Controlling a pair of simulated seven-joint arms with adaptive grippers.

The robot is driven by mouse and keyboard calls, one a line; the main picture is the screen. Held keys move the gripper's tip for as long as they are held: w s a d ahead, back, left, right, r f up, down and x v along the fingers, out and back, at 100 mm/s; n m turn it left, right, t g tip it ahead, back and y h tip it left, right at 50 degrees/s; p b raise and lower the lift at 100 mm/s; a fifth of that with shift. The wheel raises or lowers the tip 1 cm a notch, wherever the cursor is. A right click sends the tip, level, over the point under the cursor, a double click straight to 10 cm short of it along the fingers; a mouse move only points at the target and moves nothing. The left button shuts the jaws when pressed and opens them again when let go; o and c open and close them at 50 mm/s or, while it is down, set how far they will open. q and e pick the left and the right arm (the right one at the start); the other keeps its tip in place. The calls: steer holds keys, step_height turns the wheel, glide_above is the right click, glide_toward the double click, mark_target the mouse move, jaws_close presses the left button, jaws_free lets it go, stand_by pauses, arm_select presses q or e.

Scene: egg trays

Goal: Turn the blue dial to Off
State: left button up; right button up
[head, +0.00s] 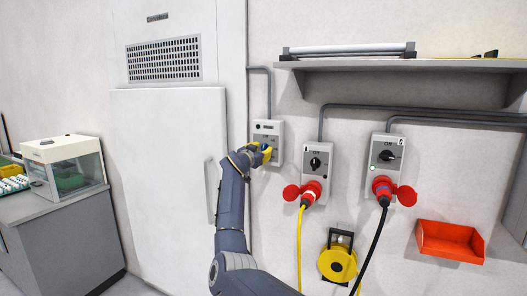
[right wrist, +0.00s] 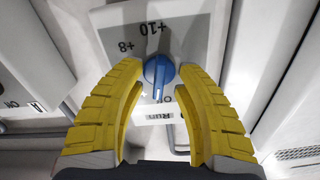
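The blue dial (right wrist: 159,70) sits on a light grey plate in the right wrist view, which shows it upside down. Its white mark points toward the bottom of the picture, near a label partly hidden by a finger. "+10" and "+8" are printed above and left of it. My right gripper (head: 264,152) is at the grey control box (head: 268,128) and hides the dial in the head view. Its yellow fingers are apart, one on each side of the dial, with a small gap on both sides. My left gripper is not in view.
Two switch boxes with black knobs, the left one (head: 316,160) and the right one (head: 390,152), hang to the right with red plugs and cables. A shelf (head: 400,64) is above them. A large white door (head: 165,150) is at the left.

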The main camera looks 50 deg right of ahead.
steer(key=shift+w+d, duration=0.1)
steer(key=shift+d, duration=0.4)
steer(key=shift+c, duration=0.2)
jaws_close()
